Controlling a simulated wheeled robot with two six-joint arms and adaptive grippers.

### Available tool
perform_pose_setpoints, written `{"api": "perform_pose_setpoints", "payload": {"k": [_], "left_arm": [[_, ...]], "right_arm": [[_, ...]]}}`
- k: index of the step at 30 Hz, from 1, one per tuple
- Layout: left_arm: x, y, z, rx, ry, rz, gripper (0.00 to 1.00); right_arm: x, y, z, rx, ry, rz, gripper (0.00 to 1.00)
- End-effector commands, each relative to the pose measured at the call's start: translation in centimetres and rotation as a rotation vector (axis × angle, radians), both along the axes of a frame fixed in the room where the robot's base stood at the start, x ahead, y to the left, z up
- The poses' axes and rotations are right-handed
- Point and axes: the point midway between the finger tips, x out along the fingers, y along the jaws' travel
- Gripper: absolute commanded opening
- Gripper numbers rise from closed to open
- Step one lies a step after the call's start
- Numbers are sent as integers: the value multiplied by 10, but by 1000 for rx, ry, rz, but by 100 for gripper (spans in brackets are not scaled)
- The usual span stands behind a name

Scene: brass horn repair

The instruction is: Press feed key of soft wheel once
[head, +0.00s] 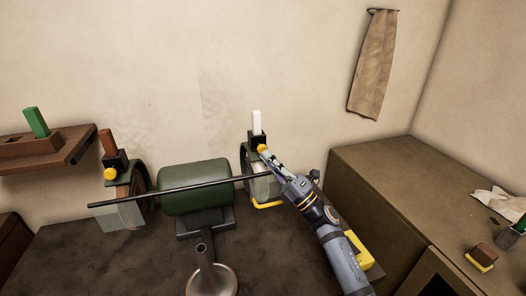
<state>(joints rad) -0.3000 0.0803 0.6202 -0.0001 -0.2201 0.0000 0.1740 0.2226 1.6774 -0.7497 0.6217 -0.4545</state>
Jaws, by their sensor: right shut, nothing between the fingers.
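The buffing machine has a green motor housing (195,186) with a wheel at each end. The right wheel, which I take as the soft wheel, sits behind a clear guard (262,188) and is partly hidden by my right gripper. Above it a black holder (257,141) carries a white bar (256,122), with a round yellow key (262,148) on its front. My right gripper (266,154) is shut and empty, its tip at or just below this key; I cannot tell whether they touch. My left gripper is not in view.
The left wheel (139,180) has a brown bar (106,140) and its own yellow key (110,174). A long dark rod (165,190) crosses before the motor. A brass-coloured horn part (211,281) stands in front. A brown cabinet (385,175) is at right.

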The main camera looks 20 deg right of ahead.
Motion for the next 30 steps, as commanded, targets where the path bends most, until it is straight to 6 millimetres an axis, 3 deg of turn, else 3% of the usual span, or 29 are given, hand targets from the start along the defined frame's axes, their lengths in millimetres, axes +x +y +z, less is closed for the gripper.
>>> {"api": "perform_pose_setpoints", "payload": {"k": [30], "left_arm": [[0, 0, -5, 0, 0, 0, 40]], "right_arm": [[13, 0, 0, 2, 0, 0, 0]]}}
